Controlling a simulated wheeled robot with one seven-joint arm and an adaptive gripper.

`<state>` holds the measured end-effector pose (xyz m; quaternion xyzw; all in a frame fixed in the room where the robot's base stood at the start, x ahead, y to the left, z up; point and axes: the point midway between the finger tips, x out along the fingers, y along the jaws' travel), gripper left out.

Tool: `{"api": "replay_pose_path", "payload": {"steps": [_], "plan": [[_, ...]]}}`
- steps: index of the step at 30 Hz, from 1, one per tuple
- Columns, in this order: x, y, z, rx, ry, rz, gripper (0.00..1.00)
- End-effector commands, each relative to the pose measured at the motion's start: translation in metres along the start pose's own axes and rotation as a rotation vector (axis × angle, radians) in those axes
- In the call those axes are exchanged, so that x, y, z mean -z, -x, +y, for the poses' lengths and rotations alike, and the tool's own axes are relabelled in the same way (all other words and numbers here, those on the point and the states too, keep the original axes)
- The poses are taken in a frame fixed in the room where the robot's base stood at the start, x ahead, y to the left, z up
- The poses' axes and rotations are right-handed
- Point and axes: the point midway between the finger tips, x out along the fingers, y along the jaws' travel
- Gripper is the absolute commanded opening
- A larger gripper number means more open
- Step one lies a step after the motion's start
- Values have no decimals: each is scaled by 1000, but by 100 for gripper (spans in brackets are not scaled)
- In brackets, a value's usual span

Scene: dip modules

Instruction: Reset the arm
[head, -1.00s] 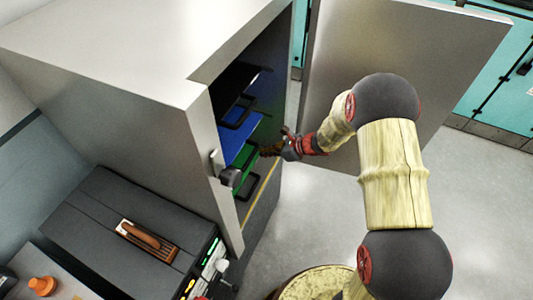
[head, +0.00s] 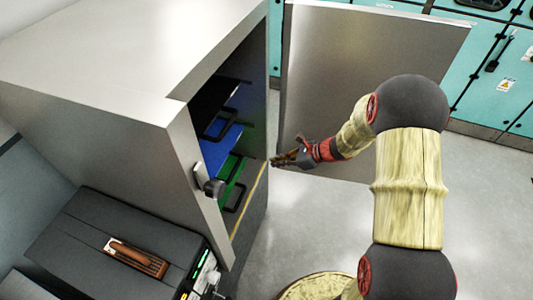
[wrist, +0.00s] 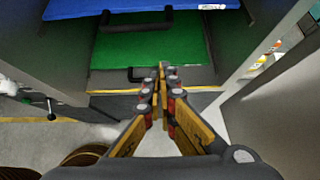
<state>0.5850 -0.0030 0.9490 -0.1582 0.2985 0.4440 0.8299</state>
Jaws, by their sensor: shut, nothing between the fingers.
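My arm reaches out at the right of the head view. My gripper (head: 278,162) is just outside the open front of a grey metal cabinet (head: 120,75), between the opening and its swung-open door (head: 365,80). In the wrist view my gripper (wrist: 162,68) has its fingertips together, with nothing between them. Ahead of it are a green module (wrist: 145,50) and, above that, a blue module (wrist: 145,8), each with a black handle. The green module (head: 232,175) and blue module (head: 218,150) also show inside the cabinet in the head view.
A dark grey box-shaped device (head: 110,250) with a brown-handled item (head: 137,255) on top stands left of the cabinet. Teal lockers (head: 500,60) line the back. Grey floor (head: 320,225) is clear below my gripper.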

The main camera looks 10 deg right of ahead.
Motion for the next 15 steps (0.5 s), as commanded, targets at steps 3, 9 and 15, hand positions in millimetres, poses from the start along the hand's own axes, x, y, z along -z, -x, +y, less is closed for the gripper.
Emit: {"api": "replay_pose_path", "payload": {"steps": [3,9,15], "plan": [[0,3,0,0,0,0,0],[0,2,0,-1,29,0,0],[28,6,50,-143,271,69,0]]}}
